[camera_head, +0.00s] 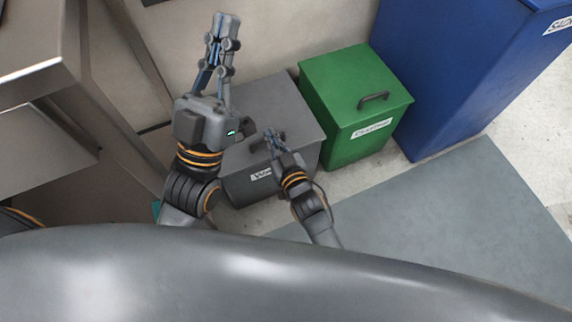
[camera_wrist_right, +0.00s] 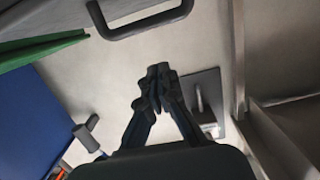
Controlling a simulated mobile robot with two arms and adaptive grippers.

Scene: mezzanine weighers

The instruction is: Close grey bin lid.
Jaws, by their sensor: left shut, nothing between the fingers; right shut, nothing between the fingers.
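The grey bin (camera_head: 250,186) stands on the floor with its grey lid (camera_head: 285,105) lying over its top. I cannot tell whether a small gap is left under the lid. A dark handle near the lid's front edge is partly hidden by my right gripper (camera_head: 272,136), which is shut and empty at the lid's front part. In the right wrist view this gripper (camera_wrist_right: 157,75) shows shut, with a dark handle (camera_wrist_right: 140,28) above its tips. My left gripper (camera_head: 219,32) is shut and empty, pointing up the picture near the lid's left back corner.
A green bin (camera_head: 350,100) with a closed lid and dark handle stands right of the grey bin. A tall blue bin (camera_head: 450,70) stands further right. A metal table frame (camera_head: 110,120) is at the left. A grey mat (camera_head: 450,215) lies in front on clear floor.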

